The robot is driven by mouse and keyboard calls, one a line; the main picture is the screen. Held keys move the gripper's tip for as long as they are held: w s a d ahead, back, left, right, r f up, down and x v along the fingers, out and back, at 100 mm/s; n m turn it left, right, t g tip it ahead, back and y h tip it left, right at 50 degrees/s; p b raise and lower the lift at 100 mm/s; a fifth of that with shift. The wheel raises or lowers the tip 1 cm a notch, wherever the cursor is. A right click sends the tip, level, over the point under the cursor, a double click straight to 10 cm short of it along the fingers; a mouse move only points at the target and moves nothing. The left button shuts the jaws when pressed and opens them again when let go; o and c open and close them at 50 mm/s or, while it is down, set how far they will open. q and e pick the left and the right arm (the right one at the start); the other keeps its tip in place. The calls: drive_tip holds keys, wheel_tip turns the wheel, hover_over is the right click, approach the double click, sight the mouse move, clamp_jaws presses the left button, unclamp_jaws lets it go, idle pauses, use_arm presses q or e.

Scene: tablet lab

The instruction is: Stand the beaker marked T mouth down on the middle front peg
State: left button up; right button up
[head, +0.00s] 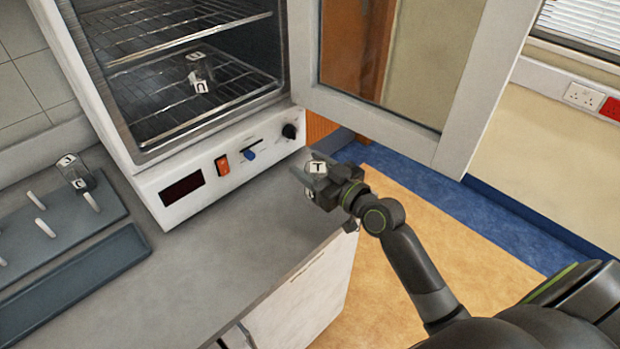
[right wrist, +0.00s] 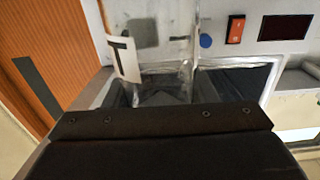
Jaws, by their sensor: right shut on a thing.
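My right gripper (head: 313,177) is shut on the clear beaker marked T (head: 317,167), held out in front of the oven's lower right corner, near the bench's right edge. The beaker's white T label (right wrist: 123,58) also shows in the right wrist view, reading upright; I cannot tell which way its mouth points. The grey peg rack (head: 75,236) lies far left on the bench. Its middle front peg (head: 45,228) is white, tilted in view and bare. My left gripper is not in view.
Another labelled beaker (head: 74,178) stands at the rack's back right. The oven (head: 180,178) is open, with a labelled beaker (head: 199,75) on a wire shelf. Its glass door (head: 455,95) swings out above my right arm. The bench between rack and gripper is clear (head: 230,250).

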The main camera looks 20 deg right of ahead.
drive_tip(key=shift+f, duration=1.25)
drive_tip(key=shift+b, duration=0.3)
drive_tip(key=shift+f, duration=0.2)
drive_tip(key=o, duration=1)
drive_tip(key=shift+r, duration=0.1)
